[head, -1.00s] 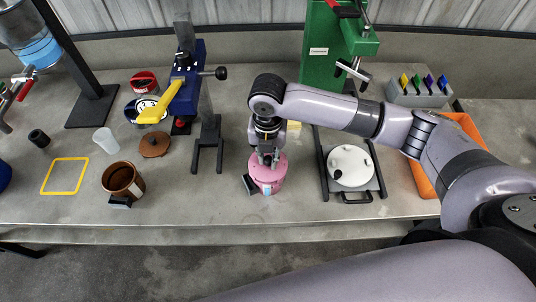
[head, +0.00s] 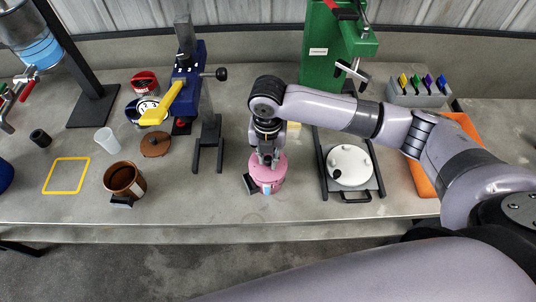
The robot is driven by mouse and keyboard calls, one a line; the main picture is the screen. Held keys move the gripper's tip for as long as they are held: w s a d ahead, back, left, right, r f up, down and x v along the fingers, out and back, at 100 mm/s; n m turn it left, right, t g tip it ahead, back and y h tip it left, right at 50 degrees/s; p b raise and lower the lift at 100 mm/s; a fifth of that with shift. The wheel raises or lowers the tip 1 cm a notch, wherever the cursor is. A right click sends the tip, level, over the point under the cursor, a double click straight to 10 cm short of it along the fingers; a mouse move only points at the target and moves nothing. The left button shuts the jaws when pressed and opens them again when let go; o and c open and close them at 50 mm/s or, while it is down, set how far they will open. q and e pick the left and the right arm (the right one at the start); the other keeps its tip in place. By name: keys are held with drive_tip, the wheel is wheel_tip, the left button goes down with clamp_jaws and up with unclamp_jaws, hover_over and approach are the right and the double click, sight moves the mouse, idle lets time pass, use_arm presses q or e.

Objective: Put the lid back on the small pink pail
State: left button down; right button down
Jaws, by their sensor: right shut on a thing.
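The small pink pail (head: 268,182) stands on the bench near its front edge, left of the white round container. A pink top surface shows around my right gripper (head: 267,160), which points down over the middle of the pail. The right gripper is shut on the lid, which sits at the pail's top; its fingers hide the grip point. I cannot tell whether the lid is fully seated. A small light blue patch shows on the pail's front.
A white round container (head: 350,165) sits on a dark frame to the right. A brown pot (head: 124,180), a brown lid (head: 155,144) and a blue press (head: 187,90) stand to the left. A green machine (head: 335,50) is behind. An orange tray (head: 421,180) lies at right.

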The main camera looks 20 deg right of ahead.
drive_tip(key=shift+r+p, duration=0.1)
drive_tip(key=shift+p, duration=0.3)
drive_tip(key=shift+f+p, duration=0.25)
drive_tip(key=shift+p, duration=0.05)
idle(1.1)
drive_tip(key=shift+p, duration=0.4)
idle(0.4)
idle(0.3)
drive_tip(key=c, duration=1.4)
unclamp_jaws()
drive_tip(key=o, duration=0.5)
drive_tip(key=shift+c, duration=0.2)
drive_tip(key=shift+r, duration=0.1)
